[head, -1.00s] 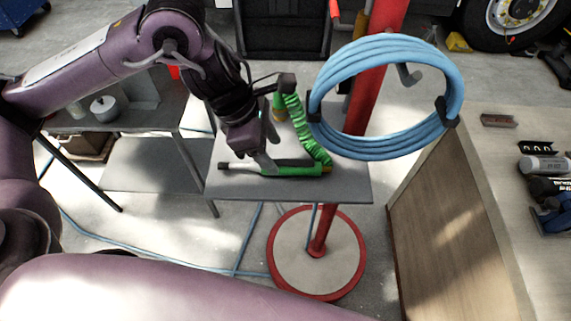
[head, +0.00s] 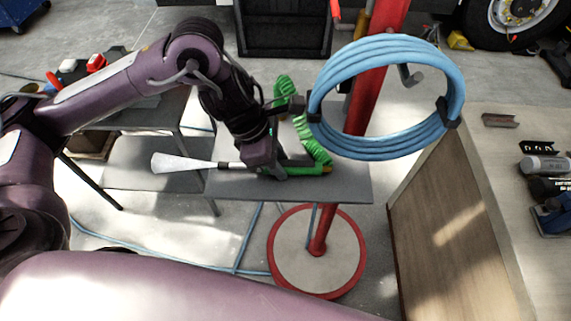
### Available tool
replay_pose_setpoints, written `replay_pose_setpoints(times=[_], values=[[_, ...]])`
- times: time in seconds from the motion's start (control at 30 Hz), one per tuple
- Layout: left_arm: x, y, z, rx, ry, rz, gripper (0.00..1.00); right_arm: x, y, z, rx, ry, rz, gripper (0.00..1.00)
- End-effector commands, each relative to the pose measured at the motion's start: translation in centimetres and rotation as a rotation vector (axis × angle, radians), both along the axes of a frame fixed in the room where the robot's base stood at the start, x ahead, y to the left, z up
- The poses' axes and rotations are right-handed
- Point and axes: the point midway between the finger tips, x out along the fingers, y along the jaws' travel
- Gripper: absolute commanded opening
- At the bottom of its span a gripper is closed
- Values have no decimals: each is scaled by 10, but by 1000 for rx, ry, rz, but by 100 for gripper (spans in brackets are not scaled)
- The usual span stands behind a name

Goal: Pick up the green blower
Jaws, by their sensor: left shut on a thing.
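The green blower (head: 304,168) lies along the small grey shelf on the red post, with its dark nozzle (head: 231,165) pointing left. A pale white cone (head: 185,162) spreads leftward from the nozzle tip. A coiled green hose (head: 318,143) runs from the blower's right end up to a dark fitting. My left gripper (head: 276,172) reaches down from above and is shut on the blower's body, hiding its middle. I cannot tell whether the blower touches the shelf or is just above it. My right gripper is not in view.
The grey shelf (head: 340,188) is otherwise mostly bare. A blue hose coil (head: 390,145) hangs close on the right, by the red post (head: 385,50). A wooden-sided bench (head: 450,230) with tools stands at right. A grey table (head: 150,150) stands left, behind my arm.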

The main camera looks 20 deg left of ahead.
Motion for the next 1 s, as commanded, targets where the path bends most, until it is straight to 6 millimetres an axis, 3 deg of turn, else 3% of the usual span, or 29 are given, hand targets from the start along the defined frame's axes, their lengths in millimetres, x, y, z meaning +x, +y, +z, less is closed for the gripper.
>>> replay_pose_setpoints(times=[0.1,0.47,0.83,1.0], values=[[0,0,1,-1,-1,0,2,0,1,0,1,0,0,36],[1,0,5,0,-5,0,2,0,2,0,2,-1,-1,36],[2,0,39,0,-8,-1,2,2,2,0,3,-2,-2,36],[-10,41,30,3,-2,10,2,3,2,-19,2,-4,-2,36]])
